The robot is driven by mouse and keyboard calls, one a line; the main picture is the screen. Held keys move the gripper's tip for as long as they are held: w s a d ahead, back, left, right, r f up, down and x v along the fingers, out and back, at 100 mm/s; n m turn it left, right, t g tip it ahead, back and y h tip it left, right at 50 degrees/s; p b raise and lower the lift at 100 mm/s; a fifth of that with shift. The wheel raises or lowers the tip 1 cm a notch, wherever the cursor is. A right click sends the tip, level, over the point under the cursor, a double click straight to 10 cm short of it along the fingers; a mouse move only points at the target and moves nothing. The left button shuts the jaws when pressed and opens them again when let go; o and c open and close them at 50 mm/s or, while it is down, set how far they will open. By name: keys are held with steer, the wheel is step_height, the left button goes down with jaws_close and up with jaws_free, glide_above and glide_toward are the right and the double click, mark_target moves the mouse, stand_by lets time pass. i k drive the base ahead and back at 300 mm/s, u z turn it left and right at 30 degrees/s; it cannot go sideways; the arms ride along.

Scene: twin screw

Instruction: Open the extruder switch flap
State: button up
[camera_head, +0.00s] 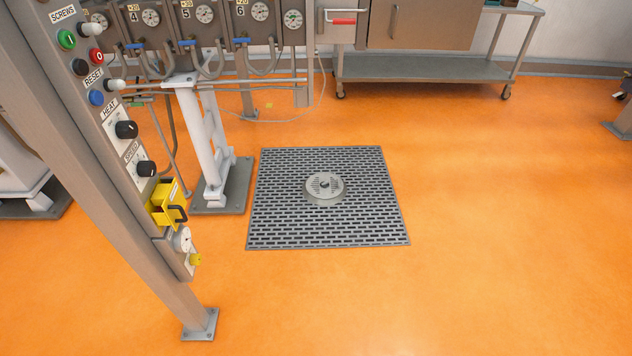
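A slanted grey control panel (103,72) on a post stands at the left. Low on it is a yellow box-like flap (163,203) with a dark loop handle (178,213) facing right. It looks like the extruder switch flap. No switch shows behind it, and I cannot tell for certain whether it is shut. My gripper is not in view.
Above the flap are dark knobs (126,130) and coloured buttons (67,39). A white stand (212,150) is behind. The orange floor (500,230) is open at right, beside a drain grate (275,215).

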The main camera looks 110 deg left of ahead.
mark_target(169, 195)
steer(key=z, duration=0.1)
steer(key=i, duration=0.8)
steer(key=u, duration=2.2)
steer(key=i, duration=0.2)
steer(key=u, duration=2.6)
steer(key=k, duration=0.55)
steer(key=u, duration=0.3)
steer(key=i, duration=1.15)
steer(key=u, duration=0.05)
